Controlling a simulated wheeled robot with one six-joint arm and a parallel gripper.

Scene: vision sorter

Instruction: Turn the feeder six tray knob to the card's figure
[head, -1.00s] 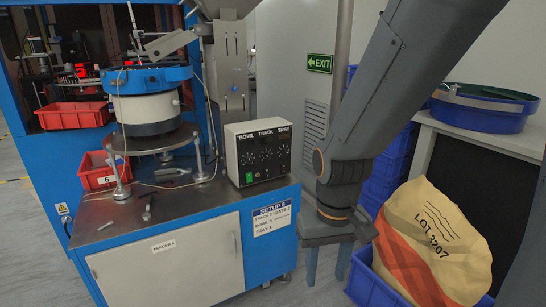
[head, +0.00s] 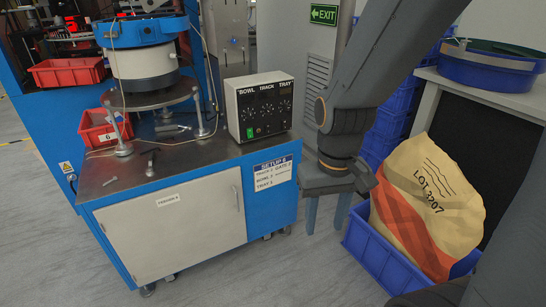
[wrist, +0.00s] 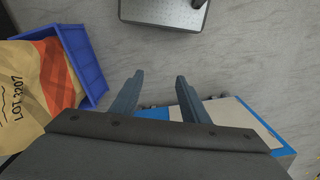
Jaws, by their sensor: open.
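The control box (head: 261,106) stands on the right end of the blue cabinet's metal top, its black face marked BOWL, TRACK and TRAY. The tray knob (head: 285,107) is the rightmost dial; its exact pointer angle is too small to read. The setup card (head: 273,172) is on the cabinet's front right corner, with lines for track, bowl and tray; the tray line seems to read 1. My gripper (wrist: 158,92) is open and empty in the wrist view, pointing down over the floor.
A blue bin (head: 376,255) with a LOT 3207 sack (head: 433,205) stands at the right. A red bin marked 6 (head: 100,132), the bowl feeder (head: 143,63) and loose tools (head: 150,162) are on the cabinet's left. Grey floor (head: 240,285) lies clear in front.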

